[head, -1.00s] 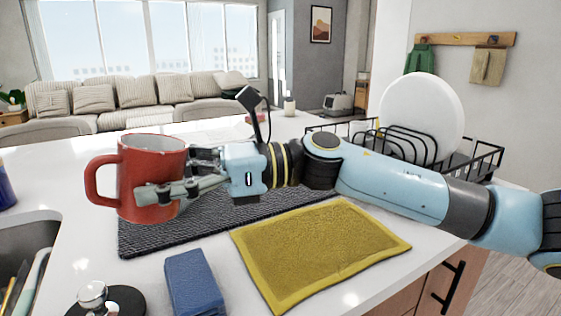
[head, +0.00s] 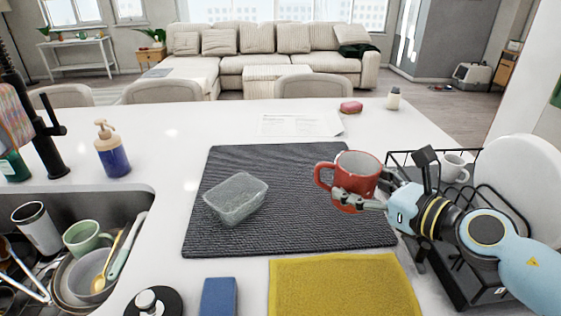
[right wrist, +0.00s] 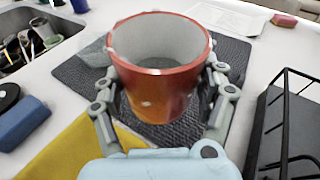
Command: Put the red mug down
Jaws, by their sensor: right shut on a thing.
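The red mug (head: 357,174) is upright in my right gripper (head: 362,199), over the right part of the dark drying mat (head: 290,225). Its handle points left in the head view. In the right wrist view the mug (right wrist: 158,85) is empty, with white inside, and a finger of my right gripper (right wrist: 162,105) lies on each side of it. The mug appears held above the mat; its base is partly hidden by the fingers. My left gripper is not in view.
A clear plastic container (head: 236,200) sits on the mat's left part. A black dish rack (head: 455,270) with a white plate (head: 525,180) and white mug (head: 454,168) stands right. A yellow cloth (head: 340,288) lies in front. The sink (head: 130,197) is left.

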